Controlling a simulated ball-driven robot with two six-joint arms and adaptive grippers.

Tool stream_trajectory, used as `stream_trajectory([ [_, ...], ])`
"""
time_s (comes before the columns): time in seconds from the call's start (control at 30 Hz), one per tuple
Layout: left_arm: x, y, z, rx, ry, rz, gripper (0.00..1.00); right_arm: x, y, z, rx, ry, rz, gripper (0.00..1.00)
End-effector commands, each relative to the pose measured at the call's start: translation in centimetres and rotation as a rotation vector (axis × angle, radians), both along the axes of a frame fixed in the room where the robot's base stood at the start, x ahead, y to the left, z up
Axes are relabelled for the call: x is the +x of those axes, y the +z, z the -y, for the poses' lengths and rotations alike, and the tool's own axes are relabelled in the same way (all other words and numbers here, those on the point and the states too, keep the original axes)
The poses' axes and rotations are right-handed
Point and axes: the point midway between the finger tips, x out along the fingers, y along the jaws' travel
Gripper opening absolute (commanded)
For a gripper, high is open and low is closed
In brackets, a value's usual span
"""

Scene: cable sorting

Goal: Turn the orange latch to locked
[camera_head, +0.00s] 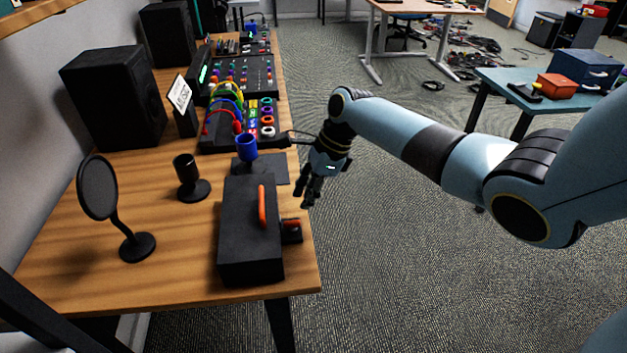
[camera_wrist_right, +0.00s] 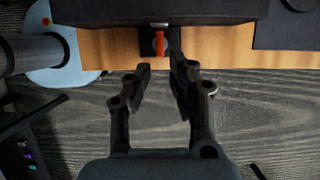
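A black box (camera_head: 240,245) stands on the wooden table near its right edge, with an orange bar handle (camera_head: 262,206) on top. The small orange latch (camera_head: 292,225) sits on a black mount on the box's right side. In the right wrist view the latch (camera_wrist_right: 159,43) lies ahead of the fingers, its orange lever lined up away from the box. My right gripper (camera_head: 310,192) hangs beyond the table edge, apart from the latch. In the wrist view its two fingers (camera_wrist_right: 160,75) are spread with nothing between them. My left gripper is not in view.
A blue cup (camera_head: 246,148), a black cup on a stand (camera_head: 188,178) and a round black disc on a stand (camera_head: 98,188) are near the box. A panel with coloured rings and cables (camera_head: 240,125) lies behind. The floor right of the table (camera_head: 400,290) is clear.

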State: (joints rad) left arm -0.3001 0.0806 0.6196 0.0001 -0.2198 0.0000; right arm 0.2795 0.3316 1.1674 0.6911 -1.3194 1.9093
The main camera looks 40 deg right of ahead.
Motion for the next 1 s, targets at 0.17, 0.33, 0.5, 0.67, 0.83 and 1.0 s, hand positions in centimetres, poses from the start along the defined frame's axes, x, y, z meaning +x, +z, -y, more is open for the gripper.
stream_trajectory([
  [0.17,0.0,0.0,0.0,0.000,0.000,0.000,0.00,-0.6,2.8,1.1,-0.002,0.001,0.000,0.21],
  [0.33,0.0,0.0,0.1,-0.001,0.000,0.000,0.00,-0.9,3.8,1.3,0.001,0.001,-0.002,0.21],
  [0.5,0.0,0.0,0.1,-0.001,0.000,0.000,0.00,-0.9,3.9,1.4,0.002,0.000,-0.003,0.21],
  [0.67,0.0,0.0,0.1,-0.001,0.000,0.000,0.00,-0.9,3.9,1.3,0.001,0.001,-0.002,0.21],
  [0.83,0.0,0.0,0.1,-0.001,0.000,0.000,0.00,-0.9,3.9,1.3,0.001,0.001,-0.002,0.21],
  [1.0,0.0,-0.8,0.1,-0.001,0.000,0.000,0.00,-2.3,1.8,0.9,0.007,0.002,-0.030,0.21],
])
